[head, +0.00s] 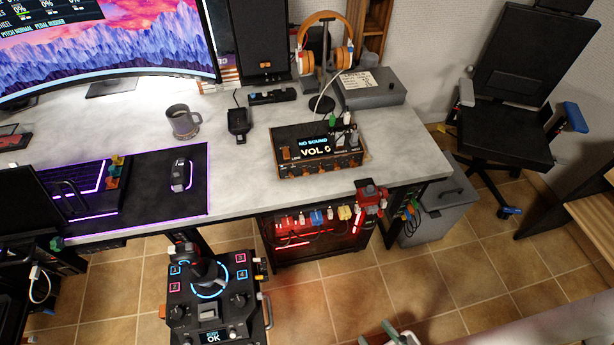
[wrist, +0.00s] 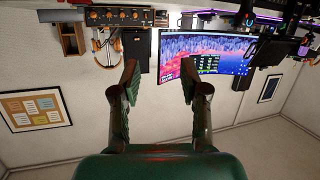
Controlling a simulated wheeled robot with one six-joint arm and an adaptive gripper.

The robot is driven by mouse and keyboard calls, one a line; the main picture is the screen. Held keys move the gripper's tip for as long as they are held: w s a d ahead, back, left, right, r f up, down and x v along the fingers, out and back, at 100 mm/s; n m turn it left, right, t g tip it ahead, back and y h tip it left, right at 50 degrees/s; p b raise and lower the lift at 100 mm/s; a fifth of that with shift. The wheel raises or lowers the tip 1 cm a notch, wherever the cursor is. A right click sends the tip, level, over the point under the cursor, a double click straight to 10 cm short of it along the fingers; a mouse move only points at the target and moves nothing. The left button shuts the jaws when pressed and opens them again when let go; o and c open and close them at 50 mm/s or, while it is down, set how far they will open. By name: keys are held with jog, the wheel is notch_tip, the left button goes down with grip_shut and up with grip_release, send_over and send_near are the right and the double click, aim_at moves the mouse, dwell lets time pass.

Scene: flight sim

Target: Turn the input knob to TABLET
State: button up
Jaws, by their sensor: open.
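The audio box (head: 282,166) stands on the desk in the head view, a dark unit with orange trim. Its display (head: 314,146) reads "NO SOUND" and "VOL 0". A row of small knobs (head: 325,166) runs along its front; which one is the input knob, and where it points, is too small to tell. In the upside-down wrist view the box (wrist: 120,17) shows at the top, with its knobs facing me. My gripper (wrist: 159,68) is open and empty, its two fingers wide apart, well short of the box and touching nothing.
The desk (head: 230,150) carries a mug (head: 184,123), a headphone stand (head: 322,60) and a grey case (head: 370,90). Cables with plugs hang below its front edge. A control panel (head: 215,310) with a joystick stands in front. Tiled floor (head: 320,290) is open to the right.

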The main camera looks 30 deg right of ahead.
jog(key=w+f+n, duration=0.3)
jog(key=w+f, duration=0.3)
jog(key=w, duration=0.1)
jog(key=n+t+h, duration=0.3)
jog(key=n+h, duration=0.1)
jog(key=h, duration=0.1)
send_near(306, 175)
jog(key=shift+n, duration=0.3)
jog(key=x, duration=0.8)
jog(key=shift+w+d+r, duration=0.1)
jog(key=shift+w+d, duration=0.05)
jog(key=shift+w, duration=0.1)
grip_shut()
